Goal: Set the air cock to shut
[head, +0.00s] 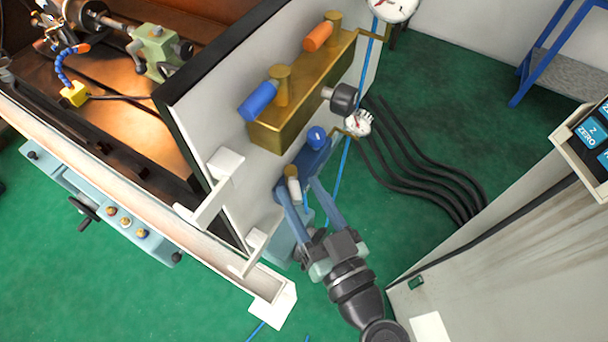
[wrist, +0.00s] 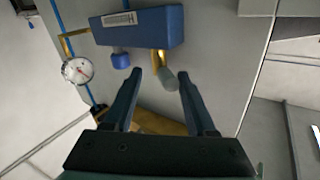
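A blue block (head: 312,157) is on the white panel, with a round blue knob (head: 317,135) and a short handle (head: 292,180) with a pale grey end. In the wrist view the block (wrist: 140,27) shows the knob (wrist: 120,61) and the handle's brass stem with grey grip (wrist: 172,82). My gripper (head: 296,190) is open, one finger on each side of this handle, with no clear grip on it. In the wrist view the fingertips (wrist: 173,74) flank the grey grip; contact cannot be told. No marking shows which handle is the air cock.
A brass manifold (head: 300,98) with an orange lever (head: 318,37) and a blue lever (head: 258,101) sits above. A gauge (head: 358,123) is beside the block. White brackets (head: 214,185) stick out at left. A grey cabinet (head: 500,245) stands at right. Black hoses (head: 430,175) lie on the green floor.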

